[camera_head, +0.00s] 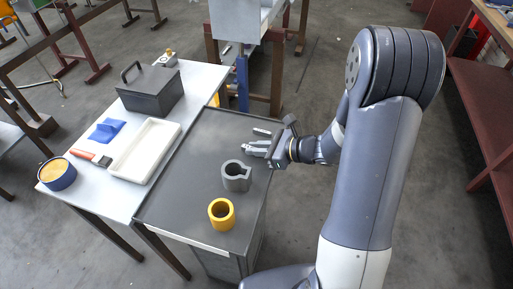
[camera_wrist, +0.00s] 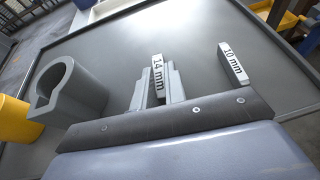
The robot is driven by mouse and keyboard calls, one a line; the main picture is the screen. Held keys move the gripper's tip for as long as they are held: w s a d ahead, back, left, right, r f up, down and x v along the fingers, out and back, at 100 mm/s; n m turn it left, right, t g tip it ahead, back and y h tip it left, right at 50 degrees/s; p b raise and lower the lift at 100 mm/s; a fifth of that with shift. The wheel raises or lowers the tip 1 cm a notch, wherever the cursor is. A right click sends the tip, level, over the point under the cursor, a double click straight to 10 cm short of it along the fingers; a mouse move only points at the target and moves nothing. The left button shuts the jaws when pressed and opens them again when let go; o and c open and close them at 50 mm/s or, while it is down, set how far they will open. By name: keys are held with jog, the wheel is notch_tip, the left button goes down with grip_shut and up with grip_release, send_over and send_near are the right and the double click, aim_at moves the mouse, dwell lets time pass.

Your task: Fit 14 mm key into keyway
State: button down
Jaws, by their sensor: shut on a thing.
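My gripper (camera_head: 258,151) is shut on the grey bar marked 14 mm (camera_wrist: 158,80), above or at the dark bench top. The label faces the wrist camera, and the key's lower part is hidden between the fingers. A grey ring with a keyway notch (camera_head: 236,178) stands upright on the bench, nearer the robot than the gripper. It also shows in the wrist view at the left (camera_wrist: 80,95), apart from the key. A second grey key marked 10 mm (camera_wrist: 232,62) is to the right of the gripper in the wrist view.
A yellow ring (camera_head: 221,214) stands near the bench's front edge. The bench's left part is clear.

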jog(key=shift+f+b, duration=0.3)
jog(key=shift+b, duration=0.05)
jog(key=c, duration=1.5)
grip_release()
jog(key=shift+o, duration=0.2)
jog(key=shift+r+p, duration=0.15)
jog(key=shift+p, duration=0.15)
jog(key=v, duration=1.1)
jog(key=shift+a+r, duration=0.15)
jog(key=shift+r, duration=0.15)
jog(key=shift+w, duration=0.1)
